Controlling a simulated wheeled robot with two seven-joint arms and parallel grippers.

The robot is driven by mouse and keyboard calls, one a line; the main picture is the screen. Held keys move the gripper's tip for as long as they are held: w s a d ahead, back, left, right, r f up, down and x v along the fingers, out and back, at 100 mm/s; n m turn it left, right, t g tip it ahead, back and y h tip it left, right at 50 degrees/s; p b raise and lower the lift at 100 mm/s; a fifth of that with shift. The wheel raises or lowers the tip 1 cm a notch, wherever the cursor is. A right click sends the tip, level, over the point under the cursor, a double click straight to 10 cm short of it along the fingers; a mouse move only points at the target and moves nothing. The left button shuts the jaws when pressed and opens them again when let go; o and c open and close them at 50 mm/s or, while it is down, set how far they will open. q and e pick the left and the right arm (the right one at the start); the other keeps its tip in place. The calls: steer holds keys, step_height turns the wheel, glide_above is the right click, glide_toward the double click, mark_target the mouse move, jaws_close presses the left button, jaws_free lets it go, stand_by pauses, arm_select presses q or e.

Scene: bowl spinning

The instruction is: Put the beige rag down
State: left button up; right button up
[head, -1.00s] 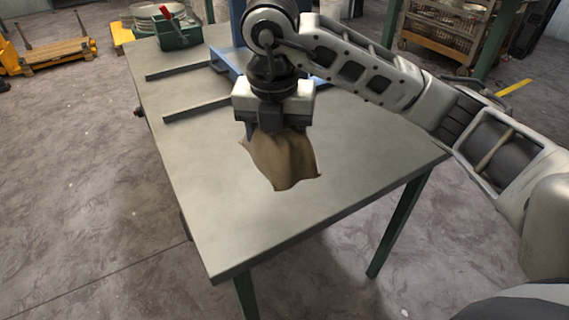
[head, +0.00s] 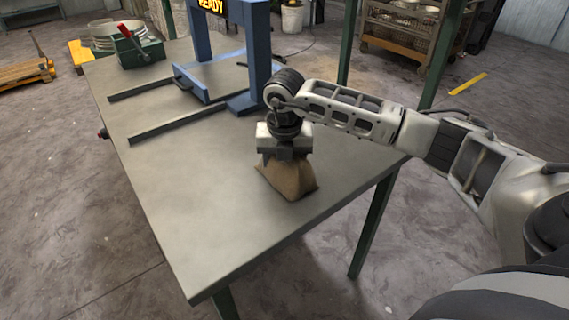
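The beige rag (head: 291,183) is a crumpled brown cloth near the right edge of the grey table (head: 190,215). My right gripper (head: 286,157) points down from above, with its fingers at the top of the rag. The rag hangs or bunches below the fingers, and its lower edge appears to touch the table top. The fingertips are hidden by the cloth and the gripper body, but the gathered cloth shows them closed on it. My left gripper is not in view.
A blue frame (head: 246,60) with a lit sign stands at the back of the table. Two dark rails (head: 178,120) lie left of it. A green box (head: 138,52) with a red handle and stacked bowls (head: 106,36) are at the far left. The front of the table is clear.

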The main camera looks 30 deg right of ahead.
steer(key=shift+f, duration=0.3)
steer(key=shift+f, duration=0.15)
steer(key=o, duration=0.9)
steer(key=shift+o, duration=0.2)
steer(key=r, duration=0.8)
steer(key=s+a+r, duration=0.1)
steer(key=r, duration=0.3)
steer(key=shift+s+r, duration=0.1)
steer(key=shift+r, duration=0.05)
